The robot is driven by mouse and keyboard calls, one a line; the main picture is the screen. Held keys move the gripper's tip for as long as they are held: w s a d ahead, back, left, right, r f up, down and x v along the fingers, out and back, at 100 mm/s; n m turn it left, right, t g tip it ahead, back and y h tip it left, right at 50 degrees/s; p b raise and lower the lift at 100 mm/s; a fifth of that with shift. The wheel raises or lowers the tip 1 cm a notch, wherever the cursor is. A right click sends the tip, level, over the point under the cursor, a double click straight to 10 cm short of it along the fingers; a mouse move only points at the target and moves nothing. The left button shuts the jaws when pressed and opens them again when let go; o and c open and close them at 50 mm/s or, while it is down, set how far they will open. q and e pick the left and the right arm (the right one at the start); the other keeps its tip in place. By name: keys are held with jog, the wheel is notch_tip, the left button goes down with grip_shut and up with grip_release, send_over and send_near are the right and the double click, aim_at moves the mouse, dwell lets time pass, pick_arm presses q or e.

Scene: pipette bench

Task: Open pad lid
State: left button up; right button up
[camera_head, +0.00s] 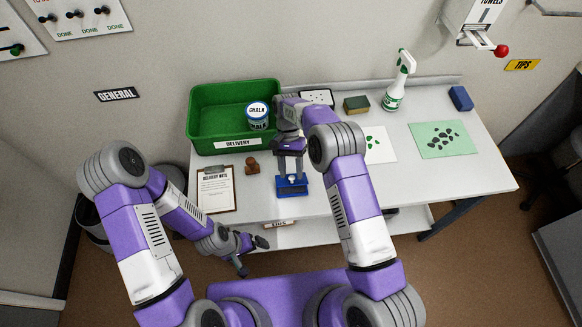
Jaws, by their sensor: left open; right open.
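A small blue pad (292,189) lies near the front edge of the white bench, with a pale knob-like spot on top. My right gripper (292,178) points down over it, its open fingers on either side of the pale spot. I cannot tell whether they touch it. The pad's lid looks shut, but the fingers partly cover it. My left gripper (249,255) is open and empty, low in front of the bench's front edge, clear of the pad.
A brown stamp (252,166) and a clipboard (216,196) with a delivery note are left of the pad. A green delivery bin (205,111) holds a chalk tub (258,123). A sponge (356,104), a spray bottle (393,97) and a green sheet (422,151) are farther right.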

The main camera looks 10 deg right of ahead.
jog(key=v, duration=0.7)
jog(key=shift+r, duration=0.25)
jog(key=shift+w, duration=0.1)
dwell(0.4)
